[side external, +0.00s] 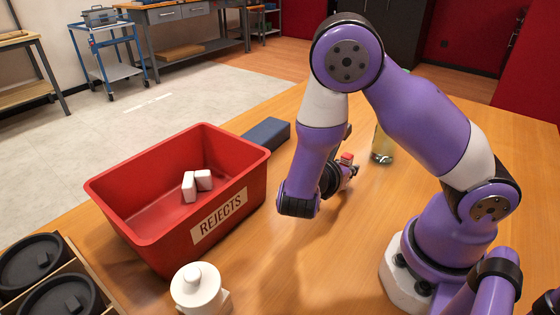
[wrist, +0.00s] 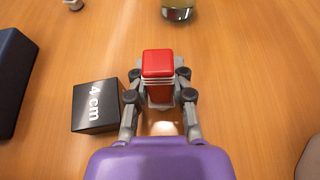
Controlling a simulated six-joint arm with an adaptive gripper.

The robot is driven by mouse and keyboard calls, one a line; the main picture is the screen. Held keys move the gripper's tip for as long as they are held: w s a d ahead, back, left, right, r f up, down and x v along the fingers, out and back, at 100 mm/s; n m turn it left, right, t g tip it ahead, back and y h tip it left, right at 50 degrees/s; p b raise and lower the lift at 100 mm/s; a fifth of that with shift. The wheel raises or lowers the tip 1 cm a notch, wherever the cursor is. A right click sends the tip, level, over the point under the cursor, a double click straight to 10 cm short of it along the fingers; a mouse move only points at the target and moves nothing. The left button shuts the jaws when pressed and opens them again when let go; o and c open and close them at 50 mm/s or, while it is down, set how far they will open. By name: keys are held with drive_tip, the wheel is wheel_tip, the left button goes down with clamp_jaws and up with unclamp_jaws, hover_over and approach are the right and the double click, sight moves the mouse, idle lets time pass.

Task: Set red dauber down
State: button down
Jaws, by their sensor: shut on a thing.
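The red dauber (wrist: 158,64) is a small block with a red top and pale bands below it, in the upper middle of the wrist view. My gripper (wrist: 159,92) is shut on it, one finger at each side. In the side external view the red dauber (side external: 347,157) shows as a small red patch at my gripper (side external: 346,172), low over the wooden table. Whether its underside touches the table is hidden.
A black "4 cm" block (wrist: 97,108) stands close to my gripper's left finger. A glass jar (side external: 382,146) stands beyond it. A red REJECTS bin (side external: 150,237) holds white blocks. A dark blue block (side external: 267,134) and a white bottle (side external: 197,286) stand near the bin.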

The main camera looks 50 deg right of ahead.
wheel_tip(320, 180, up, 8)
drive_tip(key=shift+r, duration=0.15)
drive_tip(key=shift+w+d+r, duration=0.2)
drive_tip(key=shift+w+d, duration=0.05)
drive_tip(key=shift+w, duration=0.1)
drive_tip(key=w+d+f+m+g, duration=0.25)
drive_tip(key=w+d, duration=0.35)
drive_tip(key=d, duration=0.3)
drive_tip(key=s+d+r+m+g, duration=0.1)
drive_tip(key=d+m+g, duration=0.1)
drive_tip(key=d, duration=1.5)
drive_tip(key=shift+g+y, duration=0.25)
drive_tip(key=shift+y, duration=0.15)
drive_tip(key=f, duration=0.7)
drive_tip(key=shift+s+d+f, duration=0.2)
drive_tip(key=shift+s, duration=0.2)
drive_tip(key=shift+f, duration=0.15)
